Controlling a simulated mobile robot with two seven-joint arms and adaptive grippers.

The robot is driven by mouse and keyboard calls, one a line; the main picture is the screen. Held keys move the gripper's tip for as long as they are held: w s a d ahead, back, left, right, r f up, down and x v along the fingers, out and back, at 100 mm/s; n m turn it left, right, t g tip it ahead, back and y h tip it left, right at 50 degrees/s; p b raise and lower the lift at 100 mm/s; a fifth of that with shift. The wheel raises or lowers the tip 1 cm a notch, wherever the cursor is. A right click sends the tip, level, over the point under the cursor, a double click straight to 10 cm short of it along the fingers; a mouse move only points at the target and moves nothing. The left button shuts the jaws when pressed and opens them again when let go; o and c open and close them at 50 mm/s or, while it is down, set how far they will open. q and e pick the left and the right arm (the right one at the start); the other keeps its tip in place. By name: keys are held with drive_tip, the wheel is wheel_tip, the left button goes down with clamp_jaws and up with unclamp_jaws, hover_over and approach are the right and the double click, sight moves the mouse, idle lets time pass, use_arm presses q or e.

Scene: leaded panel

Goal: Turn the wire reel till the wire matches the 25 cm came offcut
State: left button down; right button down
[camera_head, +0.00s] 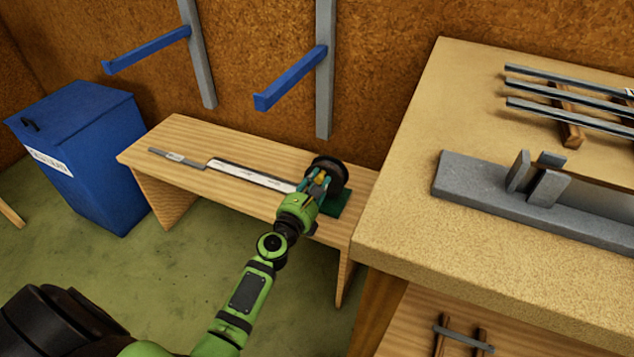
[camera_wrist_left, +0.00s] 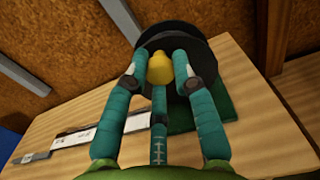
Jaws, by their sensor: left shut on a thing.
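The wire reel (camera_head: 333,174) is black and stands on a green base (camera_head: 333,204) at the right end of the low wooden bench. In the left wrist view the reel (camera_wrist_left: 208,50) has a yellow knob (camera_wrist_left: 160,68). My left gripper (camera_head: 318,183) is shut on this knob, its teal fingers around it (camera_wrist_left: 160,80). A long pale strip (camera_head: 250,174) runs left from the reel base along the bench. A thin grey bar with a small label (camera_head: 178,158) lies at its left end; I cannot tell which is the offcut. No separate wire can be made out. My right gripper is out of view.
A blue bin (camera_head: 85,150) stands left of the bench (camera_head: 165,135). Blue wall brackets (camera_head: 290,78) project above the bench. A higher worktable (camera_head: 420,200) at the right holds grey bars (camera_head: 560,88) and a grey fixture (camera_head: 480,185).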

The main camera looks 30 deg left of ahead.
use_arm(q)
drive_tip(key=c, duration=1)
unclamp_jaws()
drive_tip(key=s, duration=1.2)
drive_tip(key=shift+d, duration=0.3)
